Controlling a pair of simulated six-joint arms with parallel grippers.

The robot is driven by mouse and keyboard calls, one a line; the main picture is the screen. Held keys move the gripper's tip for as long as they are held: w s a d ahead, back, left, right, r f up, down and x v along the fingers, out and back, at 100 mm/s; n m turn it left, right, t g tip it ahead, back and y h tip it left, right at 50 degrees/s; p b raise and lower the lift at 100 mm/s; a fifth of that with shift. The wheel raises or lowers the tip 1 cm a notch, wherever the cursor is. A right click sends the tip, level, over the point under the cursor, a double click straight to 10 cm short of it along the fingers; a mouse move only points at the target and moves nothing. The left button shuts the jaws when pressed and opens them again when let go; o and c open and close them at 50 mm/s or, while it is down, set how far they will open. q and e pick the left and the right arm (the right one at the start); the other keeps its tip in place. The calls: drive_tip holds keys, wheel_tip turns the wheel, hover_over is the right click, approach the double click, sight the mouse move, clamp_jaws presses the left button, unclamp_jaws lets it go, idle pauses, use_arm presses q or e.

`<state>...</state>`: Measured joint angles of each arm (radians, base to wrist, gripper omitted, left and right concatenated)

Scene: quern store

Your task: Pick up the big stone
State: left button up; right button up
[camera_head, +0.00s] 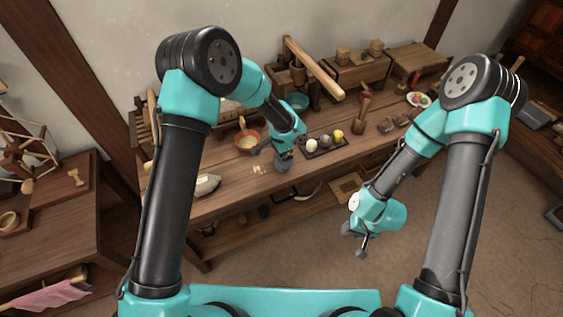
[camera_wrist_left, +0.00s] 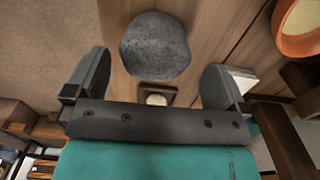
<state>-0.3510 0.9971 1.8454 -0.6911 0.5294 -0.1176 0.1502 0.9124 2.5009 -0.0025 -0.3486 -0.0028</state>
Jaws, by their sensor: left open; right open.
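The big stone (camera_head: 283,162) is grey and rounded. It is on the wooden table near its front edge, just below my left gripper (camera_head: 274,147), which partly hides it in the head view. In the left wrist view the stone (camera_wrist_left: 155,45) shows whole, ahead of and between the two spread fingers of my left gripper (camera_wrist_left: 154,82). Gaps show on both sides of it, so the fingers are open and not touching it. My right gripper (camera_head: 361,242) is open and empty, low in front of the table, over the floor.
An orange bowl (camera_head: 247,142) stands left of my left gripper, and shows in the wrist view (camera_wrist_left: 300,30). A dark tray (camera_head: 326,151) with small round items lies right of the stone. A pale sack-like object (camera_head: 207,186) lies at the table's left.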

use_arm(q)
drive_tip(key=shift+s+d+f, duration=0.1)
drive_tip(key=shift+s+f, duration=0.05)
drive_tip(key=shift+f, duration=1.15)
drive_tip(key=shift+s+d+f, duration=0.1)
drive_tip(key=shift+f, duration=1.2)
drive_tip(key=c, duration=1.3)
drive_tip(key=shift+o, duration=0.2)
drive_tip(key=shift+r, duration=0.15)
drive_tip(key=shift+w+r, duration=0.1)
drive_tip(key=shift+r, duration=1.35)
drive_tip(key=shift+s+r, duration=0.25)
drive_tip(key=shift+r, duration=0.05)
drive_tip(key=s+r, duration=0.1)
drive_tip(key=s, duration=1.4)
drive_tip(key=shift+s+d+r, duration=0.15)
drive_tip(key=shift+s+d, duration=0.1)
drive_tip(key=shift+s, duration=0.05)
